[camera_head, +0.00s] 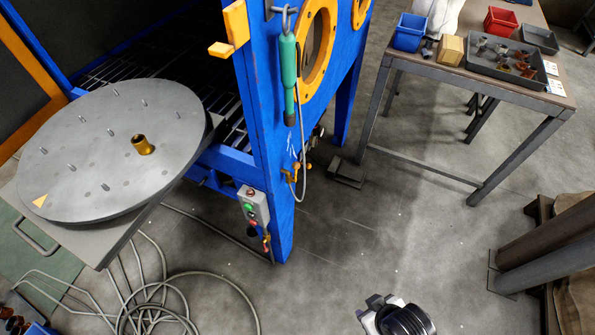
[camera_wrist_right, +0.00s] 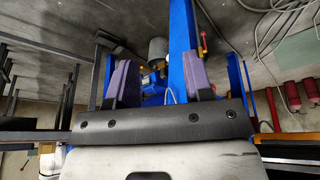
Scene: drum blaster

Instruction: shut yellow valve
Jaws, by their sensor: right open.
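A small yellow-orange valve (camera_head: 295,171) is fixed to the front blue post of the blaster cabinet, with a grey hose at it. The position of its handle is too small to tell. My right gripper (camera_head: 378,302) is at the bottom of the head view, low and to the right of the valve, well apart from it. In the right wrist view its two purple-padded fingers (camera_wrist_right: 161,80) are spread, with nothing held between them. Blue cabinet parts and small yellow parts show beyond the fingers. My left gripper is not in view.
The blue cabinet (camera_head: 265,110) carries a hanging green-handled tool (camera_head: 288,80) and a grey button box (camera_head: 253,205). A round grey turntable (camera_head: 95,150) juts out at left. Hoses (camera_head: 175,290) coil on the floor. A workbench (camera_head: 460,75) stands at upper right. The middle floor is clear.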

